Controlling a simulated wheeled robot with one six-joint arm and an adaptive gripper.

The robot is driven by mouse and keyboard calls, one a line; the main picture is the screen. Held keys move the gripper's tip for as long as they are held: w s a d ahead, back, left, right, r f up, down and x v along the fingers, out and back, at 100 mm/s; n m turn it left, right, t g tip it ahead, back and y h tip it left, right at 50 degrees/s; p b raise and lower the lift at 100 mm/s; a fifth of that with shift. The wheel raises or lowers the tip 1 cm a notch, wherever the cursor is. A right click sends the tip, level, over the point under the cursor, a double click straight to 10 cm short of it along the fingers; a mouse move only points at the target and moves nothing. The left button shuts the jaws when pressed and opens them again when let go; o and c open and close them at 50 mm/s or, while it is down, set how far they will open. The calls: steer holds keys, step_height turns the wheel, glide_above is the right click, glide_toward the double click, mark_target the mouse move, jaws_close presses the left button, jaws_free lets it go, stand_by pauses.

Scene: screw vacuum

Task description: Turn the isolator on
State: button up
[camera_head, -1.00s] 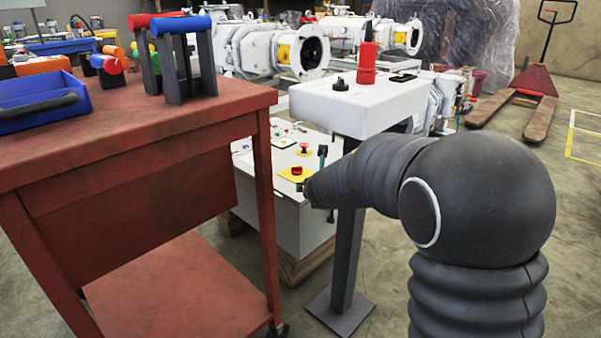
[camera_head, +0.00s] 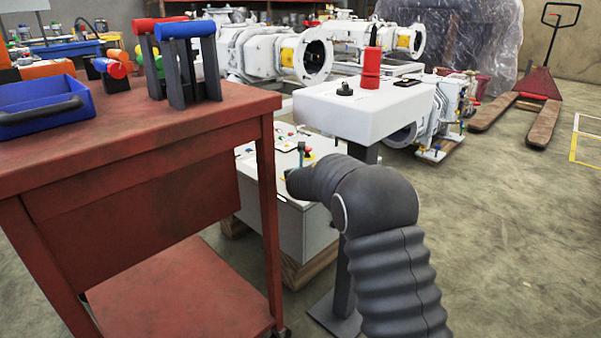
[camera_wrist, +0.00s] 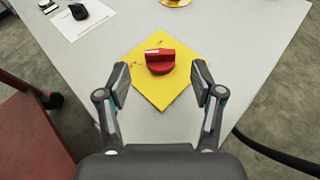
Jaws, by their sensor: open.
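The isolator is a red rotary knob (camera_wrist: 160,62) on a yellow square plate (camera_wrist: 160,92), set on the grey-white top of a control cabinet (camera_wrist: 228,45). The knob's grip bar lies roughly crosswise in the wrist view. My gripper (camera_wrist: 160,80) is open, with one finger on each side of the knob and a gap on both sides. It holds nothing. In the head view my arm covers the knob, and only a small part of my gripper (camera_head: 302,152) shows above the cabinet top.
A red workbench (camera_head: 140,135) stands left of the cabinet. A white pedestal (camera_head: 362,108) with a red device (camera_head: 371,68) stands close behind my arm.

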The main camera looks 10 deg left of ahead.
steer(key=shift+x, duration=2.95)
